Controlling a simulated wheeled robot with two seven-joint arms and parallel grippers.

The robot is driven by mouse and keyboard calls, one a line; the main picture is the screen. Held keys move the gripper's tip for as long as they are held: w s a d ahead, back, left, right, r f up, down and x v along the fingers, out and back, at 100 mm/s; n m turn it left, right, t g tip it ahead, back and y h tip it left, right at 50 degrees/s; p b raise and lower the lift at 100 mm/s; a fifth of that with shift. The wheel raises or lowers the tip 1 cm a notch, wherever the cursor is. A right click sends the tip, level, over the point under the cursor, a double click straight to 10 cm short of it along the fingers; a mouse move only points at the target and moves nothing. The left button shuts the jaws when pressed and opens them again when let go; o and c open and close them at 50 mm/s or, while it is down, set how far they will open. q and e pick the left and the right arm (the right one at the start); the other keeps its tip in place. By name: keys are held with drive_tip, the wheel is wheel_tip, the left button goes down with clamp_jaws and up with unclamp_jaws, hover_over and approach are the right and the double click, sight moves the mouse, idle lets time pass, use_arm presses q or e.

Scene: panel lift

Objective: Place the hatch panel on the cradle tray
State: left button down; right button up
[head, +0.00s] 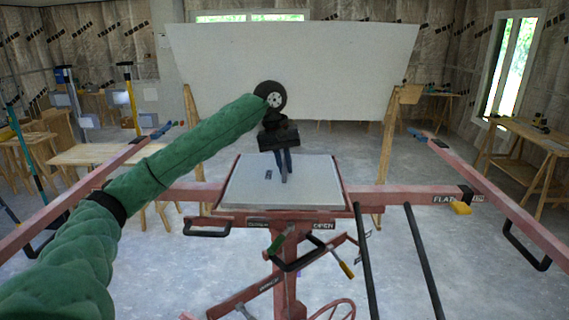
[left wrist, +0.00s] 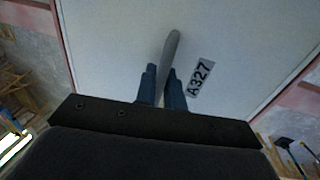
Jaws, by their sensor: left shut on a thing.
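The hatch panel (head: 245,192) is a flat light-grey board in the middle of the head view, with a small label and an upright grey handle. It lies level within the red rim of the cradle tray (head: 280,214); I cannot tell whether it rests fully on it. In the left wrist view the panel (left wrist: 110,50) fills most of the picture, with its handle (left wrist: 172,48) and the label A327. My left gripper (head: 286,177) comes down from above, its blue fingers (left wrist: 163,88) shut on the handle. My right gripper is not in view.
The tray stands on a red lift with side arms, a central post, a black-handled lever (head: 300,262) and a yellow block (head: 461,208). Behind it a large white board (head: 290,70) leans on wooden supports (head: 388,150). Wooden trestles (head: 525,140) stand left and right.

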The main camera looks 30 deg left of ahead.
sight(276, 175)
use_arm(q)
drive_tip(key=c, duration=1.5)
unclamp_jaws()
drive_tip(key=shift+r, duration=0.1)
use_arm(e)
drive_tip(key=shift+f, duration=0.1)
